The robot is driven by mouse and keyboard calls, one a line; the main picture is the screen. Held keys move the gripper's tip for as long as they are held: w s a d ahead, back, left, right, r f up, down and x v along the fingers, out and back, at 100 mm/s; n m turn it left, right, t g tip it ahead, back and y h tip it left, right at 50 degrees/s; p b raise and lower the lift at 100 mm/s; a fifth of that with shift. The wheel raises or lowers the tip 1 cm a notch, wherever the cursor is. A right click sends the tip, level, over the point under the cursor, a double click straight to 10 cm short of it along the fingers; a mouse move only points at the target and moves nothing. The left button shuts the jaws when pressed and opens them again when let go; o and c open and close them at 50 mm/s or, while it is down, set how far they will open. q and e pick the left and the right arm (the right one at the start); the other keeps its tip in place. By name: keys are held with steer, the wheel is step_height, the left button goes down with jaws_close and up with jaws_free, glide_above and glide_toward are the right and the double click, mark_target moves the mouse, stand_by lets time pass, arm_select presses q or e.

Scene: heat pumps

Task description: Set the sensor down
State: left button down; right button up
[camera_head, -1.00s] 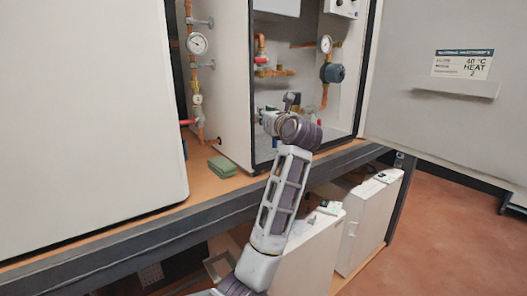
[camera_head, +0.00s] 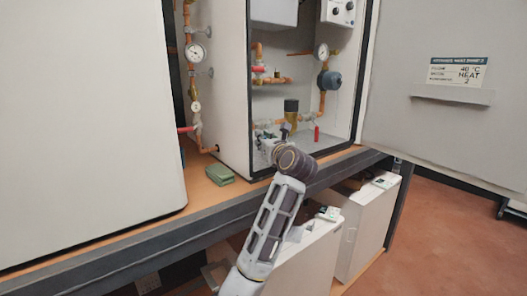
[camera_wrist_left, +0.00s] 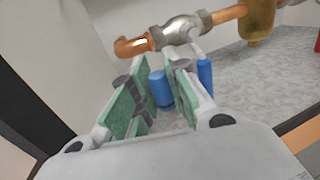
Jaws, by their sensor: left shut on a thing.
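My left gripper (camera_head: 268,138) reaches into the lower front of the open cabinet. In the left wrist view, its green-padded fingers (camera_wrist_left: 155,98) stand on either side of a small blue cylinder (camera_wrist_left: 160,90), which I take to be the sensor. The gripper is shut on it. The cylinder is nearly upright, close above or on the speckled grey cabinet floor (camera_wrist_left: 262,85); I cannot tell if it touches. A second blue piece (camera_wrist_left: 205,78) shows just right of the right finger. In the head view the sensor is too small to make out. My right gripper is not in view.
A copper pipe with a silver valve (camera_wrist_left: 183,30) and a brass body (camera_wrist_left: 258,22) lies just beyond the fingers. The cabinet door (camera_head: 445,120) stands open at right. A green block (camera_head: 220,174) lies on the bench.

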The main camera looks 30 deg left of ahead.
arm_select(q)
steer(key=shift+f, duration=1.9)
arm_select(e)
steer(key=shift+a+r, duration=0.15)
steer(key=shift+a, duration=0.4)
arm_select(q)
steer(key=shift+f, duration=0.1)
steer(key=c, duration=1.4)
jaws_free()
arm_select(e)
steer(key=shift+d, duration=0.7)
arm_select(q)
steer(key=shift+r, duration=0.2)
